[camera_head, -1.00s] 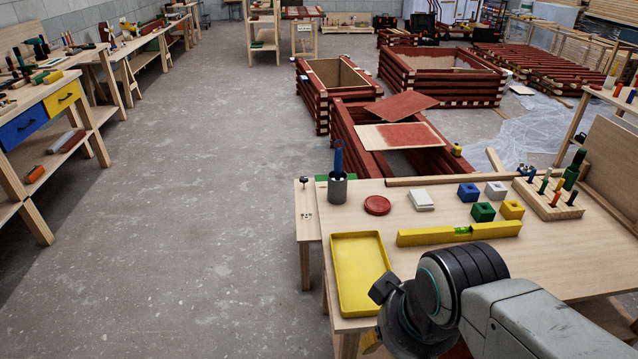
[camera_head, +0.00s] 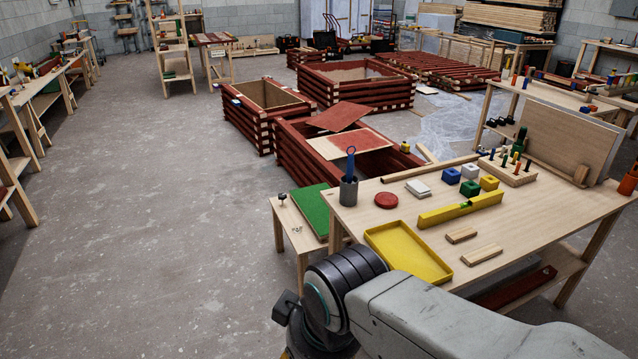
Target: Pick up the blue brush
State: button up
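The blue brush (camera_head: 350,162) stands upright in a grey cup (camera_head: 348,191) at the left back corner of the wooden workbench (camera_head: 540,218). Only its blue upper part shows above the rim; its lower end is hidden in the cup. My arm reaches in from the bottom right, in front of the bench. My gripper lies at the arm's far end near the bottom edge, mostly out of sight, so its fingers cannot be made out. It is well apart from the cup.
On the bench are a yellow tray (camera_head: 408,250), a yellow level (camera_head: 460,208), a red disc (camera_head: 386,200), a white block (camera_head: 418,188), coloured cubes and wood pieces. A lower table with a green panel (camera_head: 313,208) adjoins its left. Open floor (camera_head: 150,230) lies to the left.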

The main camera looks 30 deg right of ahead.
aim_at(350, 169)
jog(key=i+j, duration=0.2)
jog(key=i, duration=0.2)
jog(key=i+j, duration=0.2)
jog(key=i, duration=0.2)
jog(key=i+j, duration=0.2)
jog(key=i, duration=0.2)
jog(key=i+l, duration=0.3)
jog(key=i, duration=0.2)
jog(key=i+l+u, duration=0.15)
jog(key=i+l, duration=0.15)
jog(key=i, duration=0.2)
jog(key=i+l, duration=0.2)
jog(key=l, duration=0.15)
